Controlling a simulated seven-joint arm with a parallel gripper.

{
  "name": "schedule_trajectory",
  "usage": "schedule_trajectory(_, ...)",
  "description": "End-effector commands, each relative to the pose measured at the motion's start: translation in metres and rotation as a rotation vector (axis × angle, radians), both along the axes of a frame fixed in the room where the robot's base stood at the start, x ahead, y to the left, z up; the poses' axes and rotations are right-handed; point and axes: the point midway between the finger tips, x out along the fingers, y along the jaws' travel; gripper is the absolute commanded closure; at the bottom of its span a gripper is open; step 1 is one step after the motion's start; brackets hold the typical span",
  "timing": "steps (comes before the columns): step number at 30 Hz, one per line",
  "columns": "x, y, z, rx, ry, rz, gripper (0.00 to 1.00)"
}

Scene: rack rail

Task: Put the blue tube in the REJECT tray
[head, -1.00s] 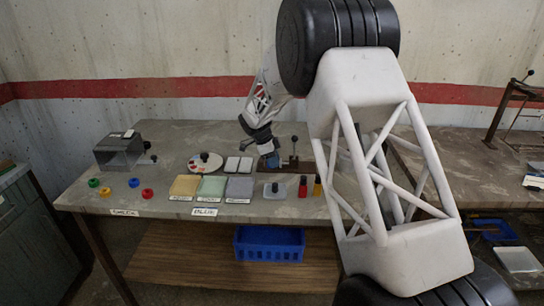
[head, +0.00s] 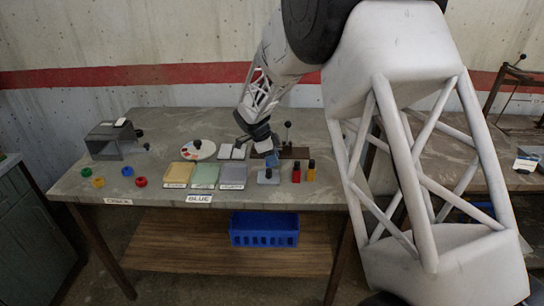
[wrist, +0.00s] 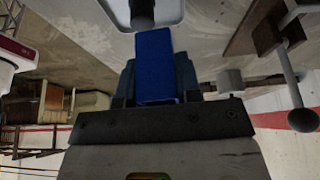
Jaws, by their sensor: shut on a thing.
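My gripper (head: 269,154) is shut on the blue tube (wrist: 155,65), which shows as a plain blue block between the dark fingers in the wrist view. In the head view the blue tube (head: 272,160) is small, just behind the grey plate with a black knob. I cannot tell its height above the table. Three flat trays stand in a row left of it: yellow (head: 179,174), green (head: 206,175) and grey (head: 233,175). Their small front labels are too blurred to read, so I cannot tell which is REJECT.
The knobbed plate (head: 268,178) is close in front of my gripper. A lever stand (head: 288,138) is close behind on the right. Red (head: 297,173) and yellow (head: 311,172) bottles stand right. Coloured rings (head: 127,171) lie left. A blue crate (head: 264,230) sits on the lower shelf.

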Motion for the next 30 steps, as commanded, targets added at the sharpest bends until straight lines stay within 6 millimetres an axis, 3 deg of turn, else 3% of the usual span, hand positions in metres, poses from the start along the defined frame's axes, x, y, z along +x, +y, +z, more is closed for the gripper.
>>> schedule_trajectory(20,0.0,0.004,0.001,0.0,0.0,0.0,0.82)
schedule_trajectory(25,0.001,0.023,0.003,0.0,0.0,0.001,0.82)
schedule_trajectory(30,0.003,0.058,0.006,0.0,-0.001,0.003,0.82)
